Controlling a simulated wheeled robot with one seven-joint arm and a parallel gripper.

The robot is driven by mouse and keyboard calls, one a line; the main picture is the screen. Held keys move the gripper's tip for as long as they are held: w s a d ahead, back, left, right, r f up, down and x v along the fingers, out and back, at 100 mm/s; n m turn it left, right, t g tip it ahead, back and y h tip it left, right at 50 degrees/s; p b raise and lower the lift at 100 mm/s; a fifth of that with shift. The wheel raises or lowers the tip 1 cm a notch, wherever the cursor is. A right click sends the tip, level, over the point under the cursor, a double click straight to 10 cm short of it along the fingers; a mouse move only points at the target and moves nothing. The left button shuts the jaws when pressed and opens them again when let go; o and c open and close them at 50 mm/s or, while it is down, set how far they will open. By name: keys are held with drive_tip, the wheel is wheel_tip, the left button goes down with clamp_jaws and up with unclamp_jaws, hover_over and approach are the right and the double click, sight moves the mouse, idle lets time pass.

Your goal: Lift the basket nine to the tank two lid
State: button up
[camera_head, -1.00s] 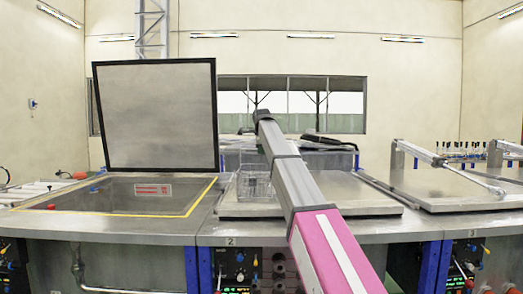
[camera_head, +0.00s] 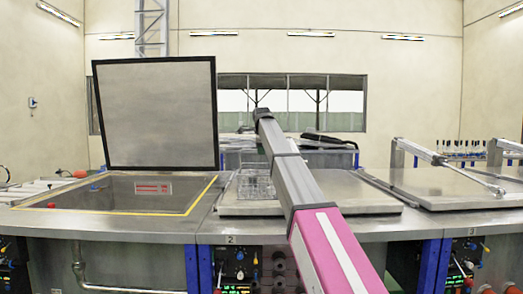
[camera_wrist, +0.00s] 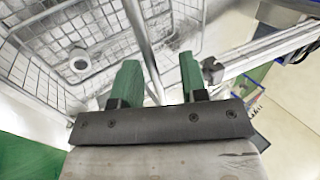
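The wire basket (camera_head: 257,184) stands at the left part of the closed flat tank two lid (camera_head: 232,208) in the head view. Its wire mesh (camera_wrist: 50,62) fills the left and top of the wrist view, with a thicker metal bar running down toward the gap between my fingers. My gripper (camera_wrist: 160,82) has two green fingers set apart, with clear space between the bar and the right finger. I see no firm grip on the bar. In the head view my arm hides the lid's middle, and the gripper itself cannot be made out.
Left of the lid, an open tank (camera_head: 130,194) with a yellow edge has its black-framed lid (camera_head: 155,115) raised upright. On the right, another closed lid (camera_head: 450,186) carries a metal cylinder arm (camera_head: 425,152). Control panels line the front below.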

drive_tip(key=s+r, duration=0.2)
drive_tip(key=r, duration=0.8)
drive_tip(key=s+r, duration=0.3)
drive_tip(key=r, duration=0.8)
idle(0.3)
drive_tip(key=shift+s, duration=0.15)
